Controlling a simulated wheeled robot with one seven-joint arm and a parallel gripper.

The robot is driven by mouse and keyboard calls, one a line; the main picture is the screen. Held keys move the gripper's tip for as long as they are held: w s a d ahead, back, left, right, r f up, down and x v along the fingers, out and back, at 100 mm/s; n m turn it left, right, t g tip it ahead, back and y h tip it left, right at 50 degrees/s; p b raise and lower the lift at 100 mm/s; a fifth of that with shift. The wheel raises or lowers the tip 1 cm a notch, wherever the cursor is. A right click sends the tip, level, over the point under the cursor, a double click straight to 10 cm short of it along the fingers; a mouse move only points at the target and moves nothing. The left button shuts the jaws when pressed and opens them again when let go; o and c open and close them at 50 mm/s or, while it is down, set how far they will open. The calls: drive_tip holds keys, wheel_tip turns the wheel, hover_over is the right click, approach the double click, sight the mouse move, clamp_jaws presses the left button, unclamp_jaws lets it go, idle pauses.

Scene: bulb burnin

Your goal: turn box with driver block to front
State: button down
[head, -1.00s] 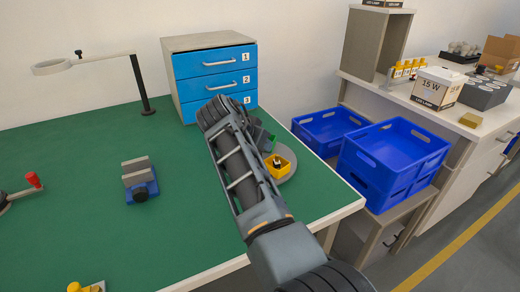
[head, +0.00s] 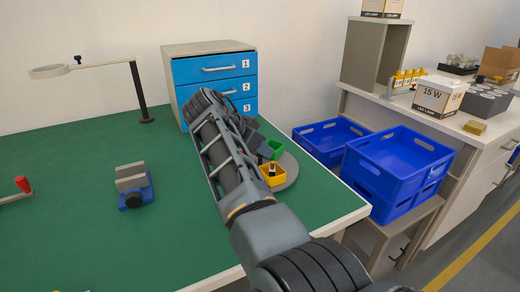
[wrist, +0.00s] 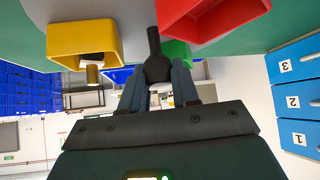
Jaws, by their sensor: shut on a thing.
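A round grey turntable (head: 290,178) stands on the green table. A yellow box (head: 273,175) with a dark upright piece in it sits on its near side, and a green box (head: 276,149) sits behind it. My gripper (wrist: 156,80) is shut on a black round-ended handle (wrist: 154,45) between the boxes. In the head view my arm hides the gripper and the handle.
A blue drawer cabinet (head: 215,68) stands behind the turntable. A magnifier lamp (head: 140,95) and a blue vise-like fixture (head: 134,187) are on the left. Blue crates (head: 398,160) stand beyond the table's right edge. The table's middle is clear.

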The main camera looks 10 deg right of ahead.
drive_tip(key=c, duration=0.9)
unclamp_jaws()
drive_tip(key=v, duration=0.7)
drive_tip(key=shift+s+a+r, duration=0.1)
drive_tip(key=shift+a+r, duration=0.1)
drive_tip(key=shift+r, duration=0.05)
drive_tip(key=shift+f, duration=0.1)
